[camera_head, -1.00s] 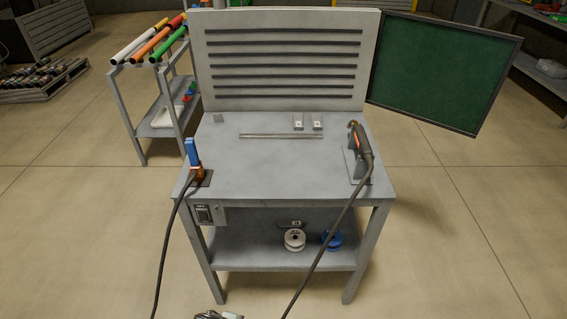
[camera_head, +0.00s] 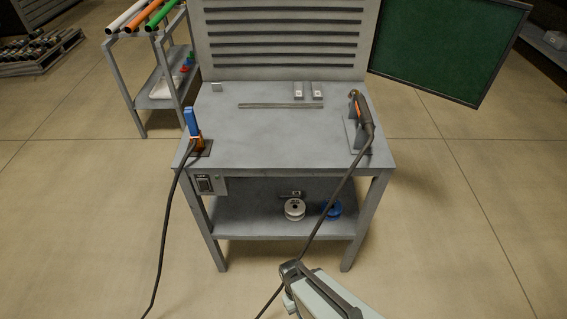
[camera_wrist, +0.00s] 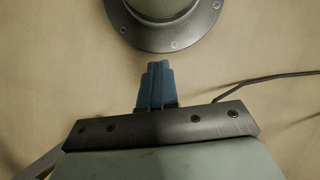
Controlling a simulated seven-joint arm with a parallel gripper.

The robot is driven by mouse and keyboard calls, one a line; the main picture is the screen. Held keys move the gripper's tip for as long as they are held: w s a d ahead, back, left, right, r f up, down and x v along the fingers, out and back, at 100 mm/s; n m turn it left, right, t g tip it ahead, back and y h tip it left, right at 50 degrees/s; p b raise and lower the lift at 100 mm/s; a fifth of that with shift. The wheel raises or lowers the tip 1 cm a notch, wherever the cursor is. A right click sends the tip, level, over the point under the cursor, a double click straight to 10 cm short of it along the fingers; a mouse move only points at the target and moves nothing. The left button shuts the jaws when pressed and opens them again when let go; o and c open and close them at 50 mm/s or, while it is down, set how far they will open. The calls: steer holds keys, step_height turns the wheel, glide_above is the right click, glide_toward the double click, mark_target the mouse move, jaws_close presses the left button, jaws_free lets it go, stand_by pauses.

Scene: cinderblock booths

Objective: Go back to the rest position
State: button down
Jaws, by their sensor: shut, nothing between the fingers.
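My gripper (camera_wrist: 157,68) shows in the wrist view with its two blue fingers together and nothing between them. It hangs over bare floor, with a round grey-green flange with bolts, apparently part of my base, just beyond the fingertips. In the head view, part of my arm enters at the bottom, in front of the workbench (camera_head: 270,150). The gripper's fingers cannot be made out in that view.
On the bench stand a blue-and-orange tool (camera_head: 193,128) at left and a corded torch-like tool (camera_head: 362,120) at right. Their dark cables run down to the floor; a cable (camera_wrist: 260,82) also shows in the wrist view. Spools (camera_head: 294,209) sit on the lower shelf.

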steer(key=s+d+f+m+g+y, duration=0.1)
steer(key=d+m, duration=0.4)
steer(key=d, duration=0.5)
steer(key=shift+s+d+f+g+y, duration=0.4)
steer(key=shift+s+f+y, duration=0.25)
steer(key=shift+s, duration=0.35)
steer(key=shift+r, duration=0.1)
